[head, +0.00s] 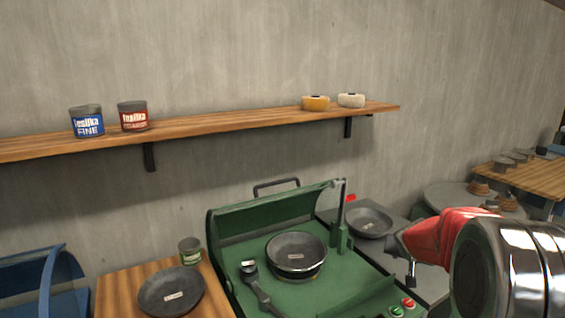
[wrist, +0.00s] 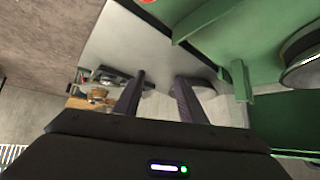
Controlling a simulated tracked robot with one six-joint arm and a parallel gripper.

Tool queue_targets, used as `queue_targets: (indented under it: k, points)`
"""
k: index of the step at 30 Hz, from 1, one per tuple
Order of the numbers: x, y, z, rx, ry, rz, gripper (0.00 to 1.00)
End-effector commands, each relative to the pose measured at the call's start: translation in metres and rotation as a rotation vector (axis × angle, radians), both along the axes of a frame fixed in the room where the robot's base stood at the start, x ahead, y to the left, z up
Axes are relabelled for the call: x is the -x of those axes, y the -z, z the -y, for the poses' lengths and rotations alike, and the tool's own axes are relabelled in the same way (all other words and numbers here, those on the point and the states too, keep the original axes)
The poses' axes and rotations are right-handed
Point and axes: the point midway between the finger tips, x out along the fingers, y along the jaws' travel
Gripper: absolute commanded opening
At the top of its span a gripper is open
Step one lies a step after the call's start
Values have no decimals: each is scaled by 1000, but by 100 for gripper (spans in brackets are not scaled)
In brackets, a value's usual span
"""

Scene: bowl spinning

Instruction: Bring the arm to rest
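My arm comes in from the right in the head view, with a red link and a shiny metal link. My gripper (head: 405,262) is at its left end, beside the green machine (head: 222,228) and in front of the grey bowl on the side table. In the wrist view, my gripper (wrist: 160,78) has its two dark fingers apart with nothing held between them. A grey bowl (head: 296,246) sits on the round holder of the green machine.
Another grey bowl (head: 368,222) lies on the grey side table (head: 431,277). A third bowl (head: 171,291) and a small can (head: 190,250) stand on the wooden table (head: 115,289). A wall shelf (head: 220,122) holds cans and round pads. Red and green buttons (head: 402,306) are at the machine's front.

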Motion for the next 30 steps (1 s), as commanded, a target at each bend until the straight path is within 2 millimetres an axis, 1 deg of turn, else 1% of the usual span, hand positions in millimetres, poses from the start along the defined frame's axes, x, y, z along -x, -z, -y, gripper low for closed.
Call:
queue_targets:
  k: [1,3,8,9,15,20,21,30]
  points:
    - [16,-5,-5,15,-9,-34,37]
    - [39,-7,-12,33,-23,-89,37]
    - [88,-13,-31,55,-68,-201,37]
    - [101,-14,-37,57,-80,-229,37]
    - [161,-21,-65,54,-150,-342,37]
    - [207,-26,-90,39,-211,-410,37]
    - [218,-26,-96,34,-226,-427,37]
    - [294,-34,-141,-16,-330,-492,37]
